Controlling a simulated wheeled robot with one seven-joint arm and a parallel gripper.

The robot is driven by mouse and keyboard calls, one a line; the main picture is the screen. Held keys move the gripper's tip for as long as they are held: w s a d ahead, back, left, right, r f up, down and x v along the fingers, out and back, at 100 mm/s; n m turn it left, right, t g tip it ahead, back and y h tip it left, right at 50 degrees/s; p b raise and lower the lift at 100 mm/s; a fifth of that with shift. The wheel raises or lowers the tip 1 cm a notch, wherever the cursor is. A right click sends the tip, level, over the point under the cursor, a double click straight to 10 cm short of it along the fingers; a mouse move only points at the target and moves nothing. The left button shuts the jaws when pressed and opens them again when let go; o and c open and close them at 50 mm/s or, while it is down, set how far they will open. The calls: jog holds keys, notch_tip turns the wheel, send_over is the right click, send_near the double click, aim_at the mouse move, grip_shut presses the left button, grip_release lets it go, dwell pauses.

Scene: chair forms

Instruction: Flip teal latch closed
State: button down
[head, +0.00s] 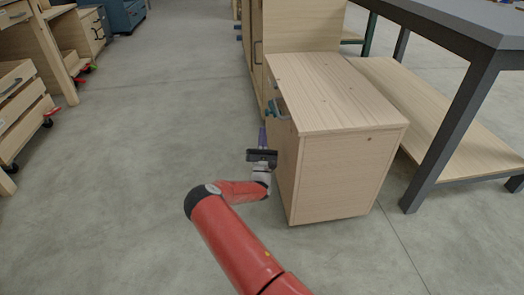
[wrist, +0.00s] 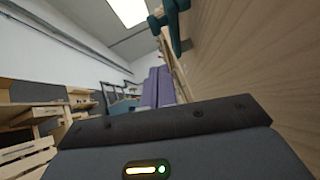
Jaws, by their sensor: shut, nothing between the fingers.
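The teal latch (head: 272,109) is on the left face of a light wooden cabinet (head: 338,92). In the head view only part of it shows past the cabinet's top edge. In the wrist view the latch (wrist: 171,24) shows at the top, against the wooden face, with an arm that hangs from a crosspiece. I cannot tell its exact angle. My gripper (head: 262,136) is beside the cabinet's left face, a little nearer to me than the latch. Its purple fingers (wrist: 158,86) are shut together and empty, and appear apart from the latch.
A dark grey table (head: 460,20) with a low wooden shelf stands right of the cabinet. Wooden drawer units (head: 22,95) stand at the far left. A blue cabinet (head: 122,14) is at the back. The concrete floor left of my arm is clear.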

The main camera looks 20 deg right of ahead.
aim_at(272, 109)
jog(key=shift+d+r, duration=0.25)
jog(key=shift+r, duration=0.8)
jog(key=shift+d+r, duration=0.2)
jog(key=shift+r, duration=0.8)
jog(key=shift+r, duration=0.15)
